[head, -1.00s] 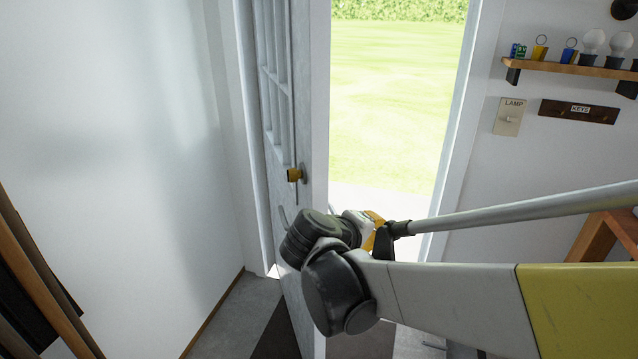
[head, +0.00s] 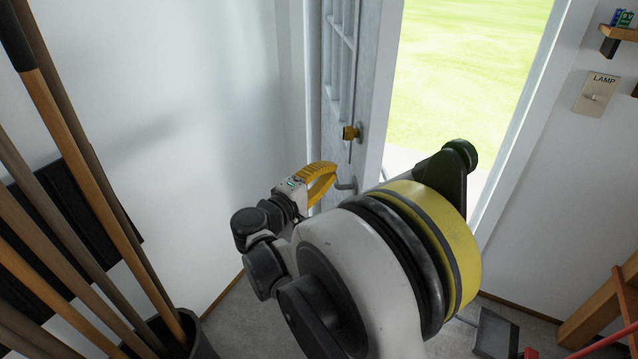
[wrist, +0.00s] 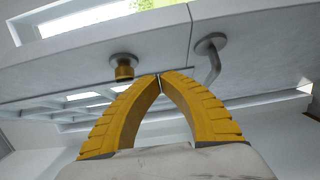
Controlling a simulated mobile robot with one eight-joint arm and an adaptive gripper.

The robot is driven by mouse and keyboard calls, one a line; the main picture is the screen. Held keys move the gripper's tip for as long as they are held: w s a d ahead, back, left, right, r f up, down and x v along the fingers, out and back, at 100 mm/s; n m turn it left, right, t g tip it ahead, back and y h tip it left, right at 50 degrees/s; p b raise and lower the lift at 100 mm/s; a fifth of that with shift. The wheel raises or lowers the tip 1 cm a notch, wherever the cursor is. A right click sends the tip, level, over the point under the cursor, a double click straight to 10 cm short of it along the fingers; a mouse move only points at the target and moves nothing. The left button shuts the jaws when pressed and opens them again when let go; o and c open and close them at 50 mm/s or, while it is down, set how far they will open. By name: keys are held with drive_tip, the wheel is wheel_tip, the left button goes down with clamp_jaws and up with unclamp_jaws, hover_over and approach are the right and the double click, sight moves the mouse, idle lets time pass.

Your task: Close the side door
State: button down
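The side door (head: 338,105) stands open into the room, a pale panel with glass panes in its upper part. It carries a brass lock knob (head: 351,133) and, below that, a grey lever handle (head: 345,185). In the wrist view the brass knob (wrist: 123,70) is left of my fingertips and the lever handle (wrist: 213,60) is right of them. My gripper (head: 333,170) has yellow fingers and is beside the door's inner face near the lever. In the wrist view my gripper (wrist: 159,77) has its fingertips together with nothing between them. Whether it touches the door cannot be told.
Several long wooden poles (head: 85,175) stand in a dark bin (head: 205,343) at the left. The bright doorway (head: 470,70) opens onto grass. A lamp switch plate (head: 597,93) is on the right wall, with wooden furniture (head: 605,310) below it.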

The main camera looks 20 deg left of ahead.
sight(359, 159)
drive_tip(key=w+d+b, duration=0.2)
drive_tip(key=w+d, duration=0.2)
drive_tip(key=shift+w, duration=0.3)
drive_tip(key=shift+d, duration=0.1)
drive_tip(key=shift+w, duration=0.1)
